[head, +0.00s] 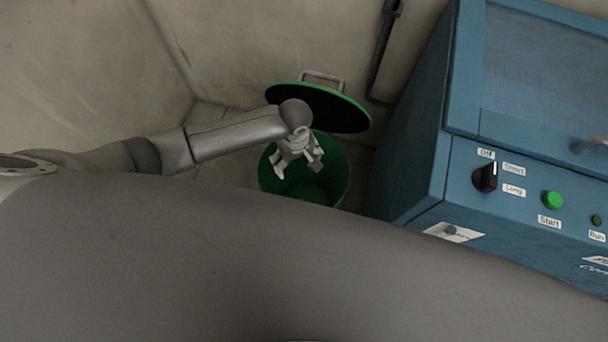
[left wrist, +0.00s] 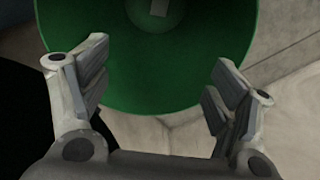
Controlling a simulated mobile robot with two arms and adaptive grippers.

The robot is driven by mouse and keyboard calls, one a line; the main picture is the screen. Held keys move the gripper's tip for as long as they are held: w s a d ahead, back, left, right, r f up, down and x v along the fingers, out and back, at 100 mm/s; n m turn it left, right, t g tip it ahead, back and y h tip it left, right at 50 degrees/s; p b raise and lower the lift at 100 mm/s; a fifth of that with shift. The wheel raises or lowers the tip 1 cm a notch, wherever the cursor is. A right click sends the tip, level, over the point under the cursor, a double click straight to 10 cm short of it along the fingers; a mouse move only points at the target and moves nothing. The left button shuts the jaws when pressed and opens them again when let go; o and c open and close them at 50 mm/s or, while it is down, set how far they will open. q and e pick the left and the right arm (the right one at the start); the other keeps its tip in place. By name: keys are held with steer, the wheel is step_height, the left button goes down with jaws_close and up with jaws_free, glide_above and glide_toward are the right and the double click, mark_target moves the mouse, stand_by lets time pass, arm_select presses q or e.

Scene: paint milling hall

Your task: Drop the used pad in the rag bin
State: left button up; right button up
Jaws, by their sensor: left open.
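The rag bin (head: 337,183) is a round green bin on the floor, with its dark, green-rimmed lid (head: 340,112) raised at the back. My left gripper (head: 299,165) hangs over the bin's mouth, fingers pointing down. In the left wrist view my left gripper (left wrist: 160,72) is open, with nothing between its fingers. Beyond the fingers is the green inside of the bin (left wrist: 190,75). My right gripper is not in view.
A blue machine cabinet (head: 415,170) with a black knob (head: 485,177) and a green start button (head: 552,200) stands close to the right of the bin. A beige wall (head: 90,70) is behind. My own grey body fills the foreground.

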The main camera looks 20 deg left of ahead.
arm_select(q)
step_height(320, 180, up, 12)
steer(key=shift+f, duration=0.15)
stand_by(0.7)
